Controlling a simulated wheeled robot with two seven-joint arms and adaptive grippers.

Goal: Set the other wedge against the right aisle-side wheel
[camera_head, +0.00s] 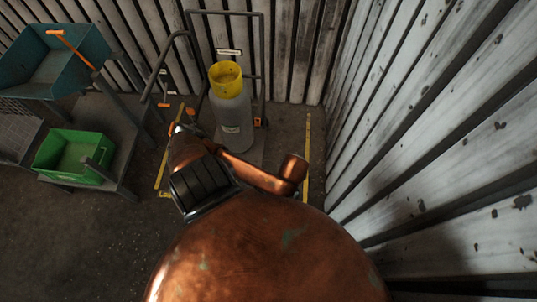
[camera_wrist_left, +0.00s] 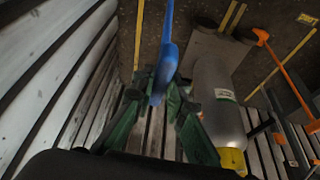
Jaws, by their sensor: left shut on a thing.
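In the left wrist view the green fingers of my left gripper (camera_wrist_left: 160,98) are shut on a narrow blue piece (camera_wrist_left: 166,50), seen edge-on. I cannot tell from its outline whether it is the wedge. The trolley carries a grey cylinder (camera_head: 233,120) with a yellow cap (camera_head: 226,79); the cylinder also shows in the left wrist view (camera_wrist_left: 218,90), to the right of the gripper and apart from it. Small orange parts (camera_head: 257,122) show low beside the trolley. The wheels are not clear. My right gripper is not seen.
Yellow floor lines (camera_head: 307,150) flank the trolley. A pale slatted wall (camera_head: 440,130) stands close on the right. At left are a teal tray (camera_head: 62,60) and a green crate (camera_head: 72,172) on a cart. Dark floor (camera_head: 90,235) is open at lower left.

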